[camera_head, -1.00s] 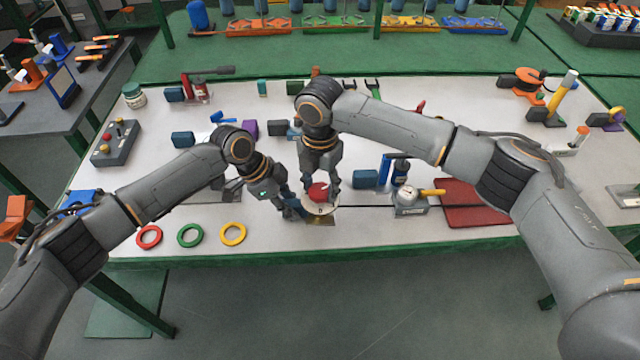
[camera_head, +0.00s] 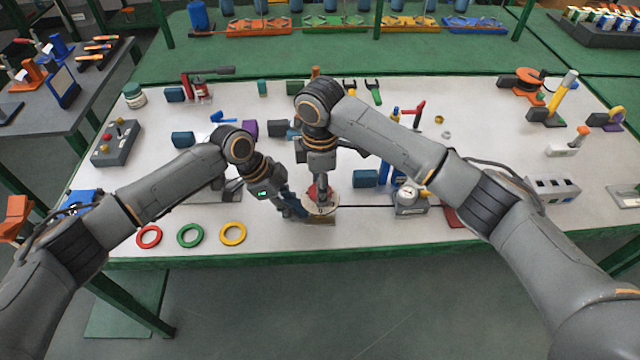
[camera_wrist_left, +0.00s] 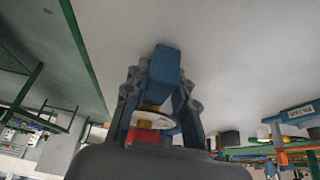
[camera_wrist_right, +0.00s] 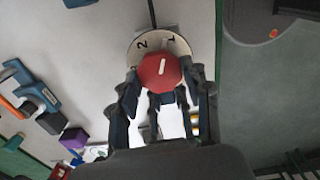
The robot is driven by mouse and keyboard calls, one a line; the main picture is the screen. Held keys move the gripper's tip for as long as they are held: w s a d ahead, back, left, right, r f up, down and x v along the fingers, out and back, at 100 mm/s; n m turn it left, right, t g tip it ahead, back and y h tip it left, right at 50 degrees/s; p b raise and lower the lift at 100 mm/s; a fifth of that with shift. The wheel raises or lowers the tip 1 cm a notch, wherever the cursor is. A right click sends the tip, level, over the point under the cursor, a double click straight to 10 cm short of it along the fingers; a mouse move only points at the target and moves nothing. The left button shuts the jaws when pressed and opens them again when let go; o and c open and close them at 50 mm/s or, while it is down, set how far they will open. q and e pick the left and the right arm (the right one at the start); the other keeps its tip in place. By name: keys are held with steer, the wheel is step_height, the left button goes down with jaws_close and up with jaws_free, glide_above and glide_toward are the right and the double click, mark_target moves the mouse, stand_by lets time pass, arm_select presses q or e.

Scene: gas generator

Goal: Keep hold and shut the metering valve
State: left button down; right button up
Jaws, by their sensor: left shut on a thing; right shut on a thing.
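The metering valve has a red knob (camera_head: 312,192) with a white line on it, above a pale round dial (camera_head: 334,206). The right wrist view shows the knob (camera_wrist_right: 160,70) and the dial (camera_wrist_right: 143,42) with the marks 1 and 2. My right gripper (camera_head: 320,190) comes down from above and is shut on the red knob, one finger on each side. My left gripper (camera_head: 296,207) is low at the valve's left side, shut on a blue block (camera_wrist_left: 165,66). How the block joins the valve is hidden. The valve's base (camera_head: 320,221) shows below the dial.
Right of the valve stand a blue block (camera_head: 365,178) and a grey device (camera_head: 409,203) with a round white top. Red, green and yellow rings (camera_head: 233,233) lie at the front left. The table front at the right is mostly clear.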

steer(key=m, duration=0.7)
steer(key=shift+a, duration=0.1)
steer(key=m, duration=0.6)
steer(key=shift+m, duration=0.4)
steer(key=o, duration=1.2)
steer(key=shift+c, duration=0.2)
step_height(320, 180, up, 12)
